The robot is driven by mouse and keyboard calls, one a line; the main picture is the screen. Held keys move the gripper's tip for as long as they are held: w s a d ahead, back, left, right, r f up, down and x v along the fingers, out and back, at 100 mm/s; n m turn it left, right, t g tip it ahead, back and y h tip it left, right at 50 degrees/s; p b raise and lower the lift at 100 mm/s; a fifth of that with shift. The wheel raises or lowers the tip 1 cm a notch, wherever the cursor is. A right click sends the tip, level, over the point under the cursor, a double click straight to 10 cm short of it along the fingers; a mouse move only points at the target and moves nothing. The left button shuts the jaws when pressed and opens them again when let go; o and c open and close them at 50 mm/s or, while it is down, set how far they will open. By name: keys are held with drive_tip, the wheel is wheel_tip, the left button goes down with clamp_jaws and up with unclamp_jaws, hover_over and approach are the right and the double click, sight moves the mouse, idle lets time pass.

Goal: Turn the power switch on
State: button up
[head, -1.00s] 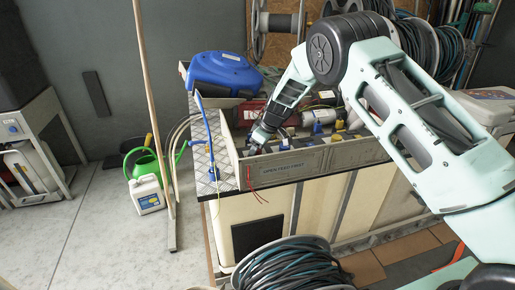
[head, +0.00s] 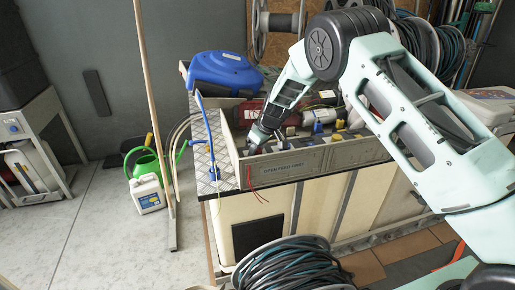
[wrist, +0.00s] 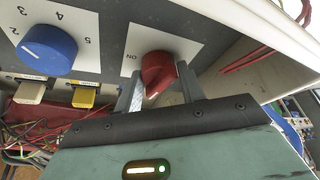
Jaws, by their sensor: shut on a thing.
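The power switch is a red rotary knob (wrist: 158,72) on a white plate marked "ON" in the wrist view. My gripper (wrist: 160,88) has its two fingers on either side of the knob and is shut on it. The knob's pointer end shows between the fingers, turned away from the "ON" print. In the head view my gripper (head: 256,142) reaches down inside the front wall of the bench-top box; the knob cannot be made out there.
A blue numbered dial (wrist: 48,48) sits beside the red knob, with beige (wrist: 30,90) and yellow (wrist: 84,97) switches below. Loose wires (wrist: 50,130) hang nearby. The box's front wall (head: 320,160) stands close to my gripper. A blue hose reel (head: 222,72) is behind.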

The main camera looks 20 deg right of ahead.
drive_tip(key=m, duration=0.1)
drive_tip(key=m+p, duration=0.1)
drive_tip(key=m+h, duration=0.1)
drive_tip(key=shift+r+m+t+p, duration=0.25)
drive_tip(key=shift+m+t+p, duration=0.05)
drive_tip(key=shift+t, duration=0.1)
drive_tip(key=m+h+p, duration=0.2)
drive_tip(key=m, duration=0.2)
drive_tip(key=shift+a+m, duration=0.15)
drive_tip(key=shift+m, duration=0.15)
drive_tip(key=m, duration=0.2)
drive_tip(key=m+h, duration=0.1)
drive_tip(key=m, duration=0.1)
drive_tip(key=shift+w+f+h, duration=0.1)
drive_tip(key=shift+f+h, duration=0.1)
drive_tip(key=shift+h, duration=0.1)
drive_tip(key=shift+m+g+h+b, duration=0.55)
drive_tip(key=shift+m+b, duration=0.2)
drive_tip(key=shift+m, duration=0.85)
drive_tip(key=o, duration=0.9)
drive_tip(key=shift+o, duration=0.2)
drive_tip(key=shift+a, duration=0.1)
